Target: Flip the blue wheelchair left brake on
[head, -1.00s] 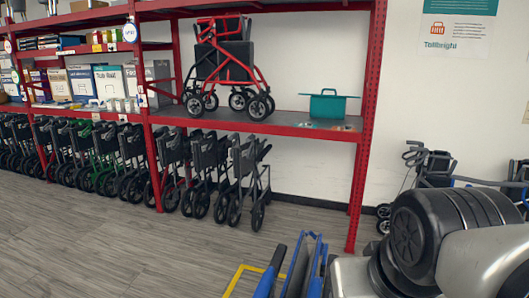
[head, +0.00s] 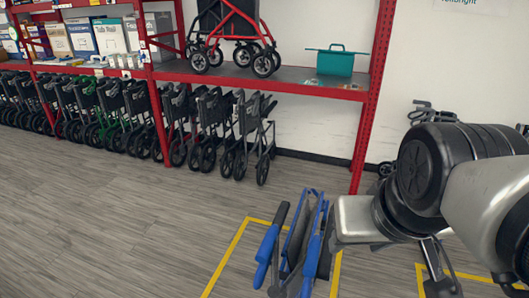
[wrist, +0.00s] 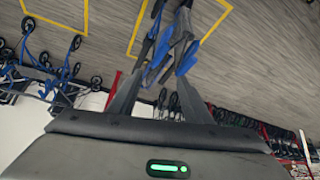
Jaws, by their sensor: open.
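The blue wheelchair (head: 308,235) stands folded and narrow on the floor inside a yellow outline, low in the middle of the head view. Its blue frame and dark parts also show in the wrist view (wrist: 178,48), beyond the fingers. My gripper (wrist: 160,85) is open, its two dark fingers spread, and nothing can be seen held in it. The wheelchair appears between and past the fingertips; I cannot tell the exact distance. The left brake cannot be made out in either view.
A red shelf (head: 290,80) holds a red-framed rollator (head: 230,35) and a teal box (head: 336,62); several folded rollators (head: 200,130) stand below. Another yellow outline (head: 475,278) lies at right. Blue-framed wheeled items (wrist: 55,70) show in the wrist view. Floor left of the wheelchair is clear.

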